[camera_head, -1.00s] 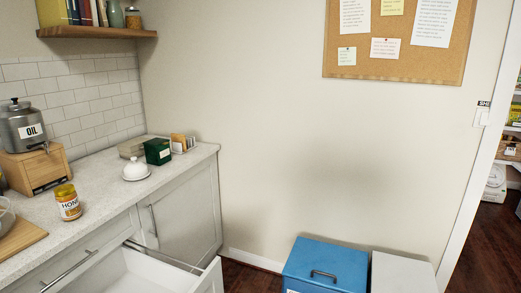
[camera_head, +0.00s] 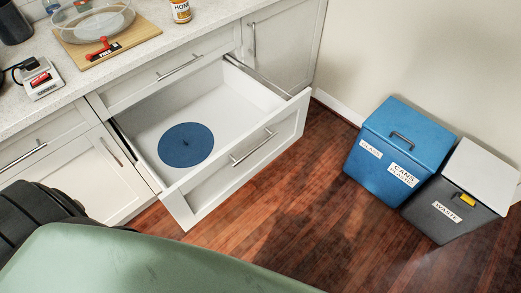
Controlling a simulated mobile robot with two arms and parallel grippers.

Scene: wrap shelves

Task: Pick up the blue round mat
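The blue round mat (camera_head: 186,145) lies flat in the left part of an open white drawer (camera_head: 245,100). It has a small dark mark or loop near its middle. The drawer is pulled out from the lower cabinet under the counter, and the rest of its visible floor is bare. Neither of my grippers shows in the head view. A dark and green part of my own body fills the lower left.
A wooden board (camera_head: 140,34) with a glass bowl and a red-handled tool lies on the counter, beside a honey jar (camera_head: 181,10). A blue bin (camera_head: 398,150) and a grey waste bin (camera_head: 450,205) stand at right. Wooden floor is clear before the drawer.

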